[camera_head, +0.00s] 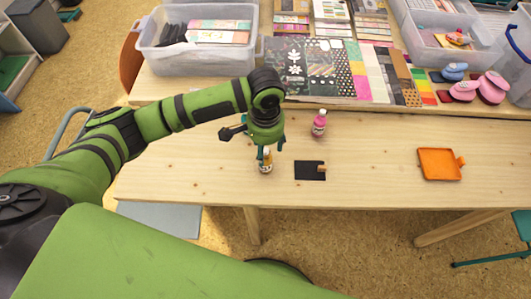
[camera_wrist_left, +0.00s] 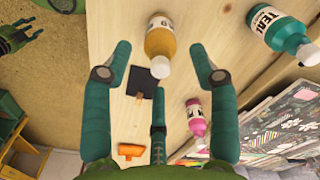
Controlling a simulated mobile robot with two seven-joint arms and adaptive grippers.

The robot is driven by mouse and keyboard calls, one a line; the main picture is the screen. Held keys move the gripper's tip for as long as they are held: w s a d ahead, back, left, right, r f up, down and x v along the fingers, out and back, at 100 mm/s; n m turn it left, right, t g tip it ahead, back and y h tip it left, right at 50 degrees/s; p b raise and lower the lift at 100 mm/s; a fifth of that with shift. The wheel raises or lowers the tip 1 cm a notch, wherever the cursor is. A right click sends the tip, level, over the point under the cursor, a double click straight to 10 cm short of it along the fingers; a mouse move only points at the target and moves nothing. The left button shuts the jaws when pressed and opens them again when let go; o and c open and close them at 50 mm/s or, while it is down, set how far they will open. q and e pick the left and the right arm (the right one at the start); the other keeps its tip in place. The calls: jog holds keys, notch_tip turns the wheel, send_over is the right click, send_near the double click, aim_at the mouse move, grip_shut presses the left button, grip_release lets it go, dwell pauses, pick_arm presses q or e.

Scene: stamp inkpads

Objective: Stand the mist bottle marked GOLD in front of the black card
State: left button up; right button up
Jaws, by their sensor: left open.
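The gold mist bottle (camera_head: 265,167) stands on the wooden table, left of the black card (camera_head: 310,171) in the head view. Its amber body (camera_wrist_left: 161,42) shows in the left wrist view with part of the label, on which only a G can be made out. My left gripper (camera_head: 265,152) is just above the bottle and partly hides it. In the left wrist view my left gripper (camera_wrist_left: 160,57) is open, its fingers apart on both sides of the bottle. The black card (camera_wrist_left: 140,82) shows beyond. What looks like my right gripper (camera_wrist_left: 20,38) is at that view's left edge.
A pink bottle (camera_head: 319,124) stands behind the black card. A bottle marked TEAL (camera_wrist_left: 275,30) is near the gripper; my arm seems to hide it in the head view. An orange tray (camera_head: 439,164) lies right. Bare wood lies between card and tray.

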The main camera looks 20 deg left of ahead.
pick_arm(q)
notch_tip(320, 180, up, 8)
jog(key=shift+f, duration=0.1)
dwell(1.9)
